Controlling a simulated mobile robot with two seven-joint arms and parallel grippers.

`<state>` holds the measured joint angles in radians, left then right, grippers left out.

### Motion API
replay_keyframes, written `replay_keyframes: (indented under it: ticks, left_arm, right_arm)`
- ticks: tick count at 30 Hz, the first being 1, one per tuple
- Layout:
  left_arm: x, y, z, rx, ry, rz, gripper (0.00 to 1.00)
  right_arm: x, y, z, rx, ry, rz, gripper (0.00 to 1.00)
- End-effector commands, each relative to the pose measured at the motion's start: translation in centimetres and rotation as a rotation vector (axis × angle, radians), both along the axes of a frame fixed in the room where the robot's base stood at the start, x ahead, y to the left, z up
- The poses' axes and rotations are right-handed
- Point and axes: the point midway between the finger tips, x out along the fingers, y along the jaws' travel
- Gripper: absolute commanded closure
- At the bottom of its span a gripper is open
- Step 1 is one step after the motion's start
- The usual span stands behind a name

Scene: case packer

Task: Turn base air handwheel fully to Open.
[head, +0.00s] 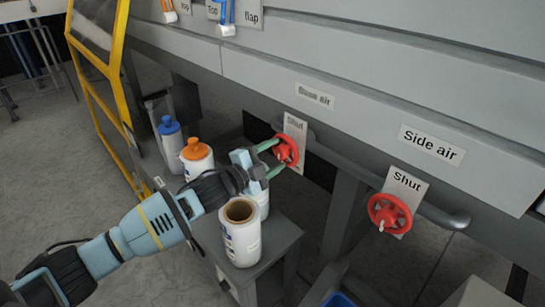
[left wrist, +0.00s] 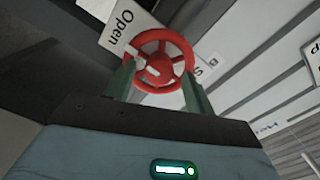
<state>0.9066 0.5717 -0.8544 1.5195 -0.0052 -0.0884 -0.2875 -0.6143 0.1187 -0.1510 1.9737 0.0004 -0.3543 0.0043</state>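The base air handwheel (head: 286,150) is red and round, mounted on a plate marked Shut under the Base air label (head: 315,95). In the left wrist view the red handwheel (left wrist: 161,62) shows with a plate reading Open (left wrist: 121,27) beside it. My left gripper (head: 272,158) has its two green fingers spread, one on each side of the wheel. In the left wrist view the fingers stand at the wheel's left and right rim; whether they touch it I cannot tell. My right gripper is not in view.
A second red handwheel (head: 390,213) sits under the Side air label (head: 432,143). Several bottles stand on a grey bench, among them an open white one (head: 241,238) and an orange-capped one (head: 197,158) close to my left arm. A yellow frame (head: 100,70) stands at left.

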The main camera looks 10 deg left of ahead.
Motion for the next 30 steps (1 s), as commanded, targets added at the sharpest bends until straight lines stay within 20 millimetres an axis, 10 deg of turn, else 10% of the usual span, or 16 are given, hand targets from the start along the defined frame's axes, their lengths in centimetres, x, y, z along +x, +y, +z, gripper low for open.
replay_keyframes:
  ticks: [30]
  left_arm:
    - [-6.5,4.3,-0.1,0.0,0.001,0.0,0.45]
  right_arm:
    - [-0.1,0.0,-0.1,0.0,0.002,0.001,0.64]
